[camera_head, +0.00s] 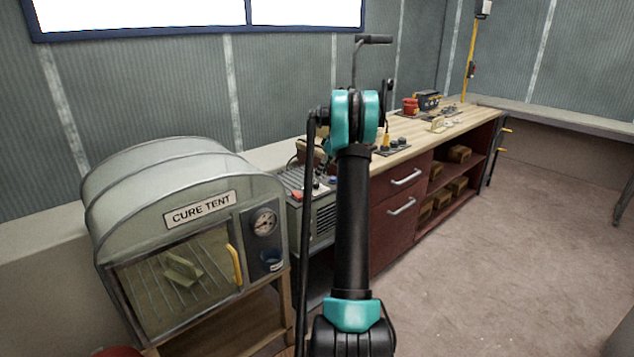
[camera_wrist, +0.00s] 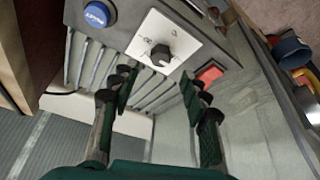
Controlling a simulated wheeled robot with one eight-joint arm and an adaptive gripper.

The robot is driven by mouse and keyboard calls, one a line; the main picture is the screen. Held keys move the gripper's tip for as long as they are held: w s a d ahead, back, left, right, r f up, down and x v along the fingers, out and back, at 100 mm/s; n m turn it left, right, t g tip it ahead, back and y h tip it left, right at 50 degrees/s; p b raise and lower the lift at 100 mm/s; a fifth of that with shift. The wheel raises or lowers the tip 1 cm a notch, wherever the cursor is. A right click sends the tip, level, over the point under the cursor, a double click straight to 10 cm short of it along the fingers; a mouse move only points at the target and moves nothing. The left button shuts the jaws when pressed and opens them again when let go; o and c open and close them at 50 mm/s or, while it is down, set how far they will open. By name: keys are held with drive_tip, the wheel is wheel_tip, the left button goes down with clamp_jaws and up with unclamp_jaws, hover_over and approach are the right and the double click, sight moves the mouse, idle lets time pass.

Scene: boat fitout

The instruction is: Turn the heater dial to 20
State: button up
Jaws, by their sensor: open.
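The heater (camera_head: 322,222) is a grey slatted box between the cure tent and the wooden bench, partly hidden by my arm in the head view. In the wrist view its dial (camera_wrist: 161,55) is a black round knob on a white plate (camera_wrist: 149,33). The dial markings are too small to read. My gripper (camera_wrist: 158,86) is open and empty, its two fingertips spread to either side, just below the knob in the picture. I cannot tell how far the fingertips are from the panel. In the head view my gripper is not clearly visible behind my arm.
Beside the dial are a blue round button (camera_wrist: 99,14) and a red switch (camera_wrist: 210,72). The cure tent (camera_head: 140,215) stands close on the left, with a yellow handle (camera_head: 234,264). The workbench (camera_head: 403,163) carries tools on the right. The floor (camera_head: 500,240) at right is clear.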

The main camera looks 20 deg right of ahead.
sight(317, 183)
drive_tip(key=x, duration=0.6)
clamp_jaws()
idle(0.3)
